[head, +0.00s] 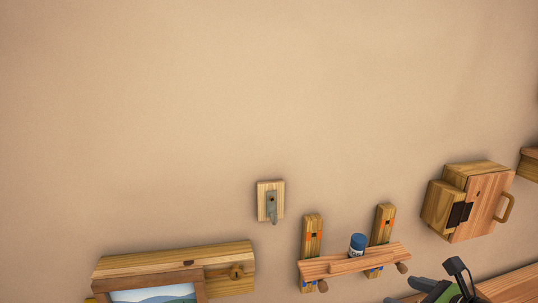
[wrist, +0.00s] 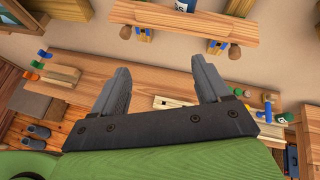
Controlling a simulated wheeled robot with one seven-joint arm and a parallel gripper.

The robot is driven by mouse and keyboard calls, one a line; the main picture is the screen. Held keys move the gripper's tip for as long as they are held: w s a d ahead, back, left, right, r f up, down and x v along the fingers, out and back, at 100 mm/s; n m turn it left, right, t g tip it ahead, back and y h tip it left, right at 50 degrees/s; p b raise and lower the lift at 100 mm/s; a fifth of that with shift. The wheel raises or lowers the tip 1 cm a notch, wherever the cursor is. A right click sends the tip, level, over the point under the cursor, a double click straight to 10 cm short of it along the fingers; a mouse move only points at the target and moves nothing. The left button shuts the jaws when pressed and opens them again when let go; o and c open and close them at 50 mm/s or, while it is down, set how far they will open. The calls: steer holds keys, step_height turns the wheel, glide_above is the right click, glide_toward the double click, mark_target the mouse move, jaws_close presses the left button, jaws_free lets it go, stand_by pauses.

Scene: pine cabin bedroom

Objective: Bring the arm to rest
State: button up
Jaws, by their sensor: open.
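My gripper (wrist: 161,65) is open in the wrist view. Its two grey fingers stand apart with nothing between them. Behind them lies a long wooden surface (wrist: 160,80) with small wooden and coloured pieces on it. Part of my green and dark gripper also shows at the bottom right of the head view (head: 450,286), cut off by the frame edge. The rest of my arm is mostly out of view.
A wall shelf (head: 340,266) holds a blue-lidded jar (head: 357,245), left of my gripper. A wooden box with a handled door (head: 480,205) hangs above right. A switch plate (head: 270,201) and a picture frame (head: 205,289) are farther left. The upper wall is bare.

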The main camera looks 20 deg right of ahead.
steer(key=w+a+n+g+y, duration=0.1)
steer(key=w+a+n+g, duration=0.2)
steer(key=a+n, duration=0.55)
steer(key=w+a+n+g+y, duration=0.1)
steer(key=w+a+n+g, duration=0.2)
steer(key=a+n, duration=0.6)
steer(key=s+a+r+n+h, duration=0.2)
steer(key=s+a+n, duration=0.9)
steer(key=n, duration=0.5)
steer(key=shift+a+g, duration=0.3)
steer(key=shift+a, duration=0.75)
steer(key=shift+s, duration=0.1)
